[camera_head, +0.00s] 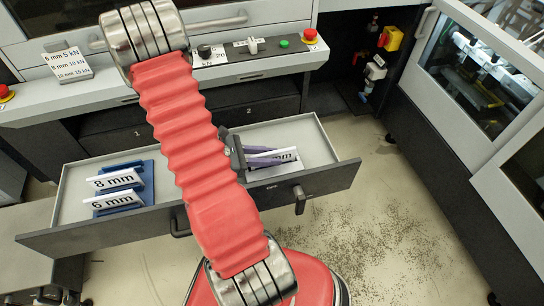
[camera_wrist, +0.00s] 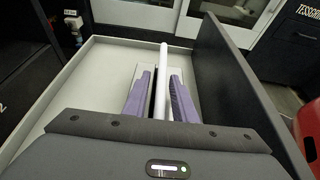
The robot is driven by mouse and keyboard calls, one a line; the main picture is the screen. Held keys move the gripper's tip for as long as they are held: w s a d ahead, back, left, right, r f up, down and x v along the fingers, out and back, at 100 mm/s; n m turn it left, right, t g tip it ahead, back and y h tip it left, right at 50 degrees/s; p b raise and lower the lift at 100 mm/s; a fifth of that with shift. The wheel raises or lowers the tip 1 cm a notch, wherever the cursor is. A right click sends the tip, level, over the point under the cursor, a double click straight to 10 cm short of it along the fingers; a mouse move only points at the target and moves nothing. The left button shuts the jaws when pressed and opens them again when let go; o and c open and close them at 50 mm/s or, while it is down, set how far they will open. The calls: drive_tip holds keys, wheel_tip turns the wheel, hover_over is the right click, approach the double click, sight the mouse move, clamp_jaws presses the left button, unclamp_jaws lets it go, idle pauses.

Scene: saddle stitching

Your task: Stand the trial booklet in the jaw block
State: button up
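In the wrist view, the two purple fingers of my gripper (camera_wrist: 161,85) stand either side of a thin white upright plate (camera_wrist: 163,60), seen edge-on. Narrow gaps show between plate and fingers, so my gripper looks open around it. In the head view my gripper (camera_head: 268,157) reaches into the right part of an open drawer, at a white card marked "mm" (camera_head: 289,157); its number is hidden. Blue blocks with cards "8 mm" (camera_head: 116,179) and "6 mm" (camera_head: 118,201) stand at the drawer's left. I cannot tell which thing is the trial booklet.
The drawer's front wall (camera_wrist: 228,75) rises close to the right of my fingers in the wrist view. The drawer floor (camera_wrist: 85,90) left of them is clear. A control panel (camera_head: 250,50) is above the drawer, and a glazed machine (camera_head: 480,75) stands at right.

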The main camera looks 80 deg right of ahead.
drive_tip(key=v, duration=1.1)
drive_tip(key=shift+w, duration=0.15)
drive_tip(key=shift+a+r, duration=0.1)
idle(0.4)
drive_tip(key=w+a+r+m+t+y, duration=0.2)
drive_tip(key=a+r+t, duration=0.3)
drive_tip(key=a, duration=0.6)
drive_tip(key=w+a+r+m+t+y, duration=0.2)
drive_tip(key=w+a+r+t, duration=0.3)
drive_tip(key=a+r, duration=0.5)
drive_tip(key=w+a+r+m+t+y, duration=0.2)
drive_tip(key=a+r+t, duration=0.5)
drive_tip(key=a, duration=0.6)
drive_tip(key=shift+w+r+y, duration=0.2)
drive_tip(key=shift+w+y, duration=0.3)
drive_tip(key=shift+w, duration=0.55)
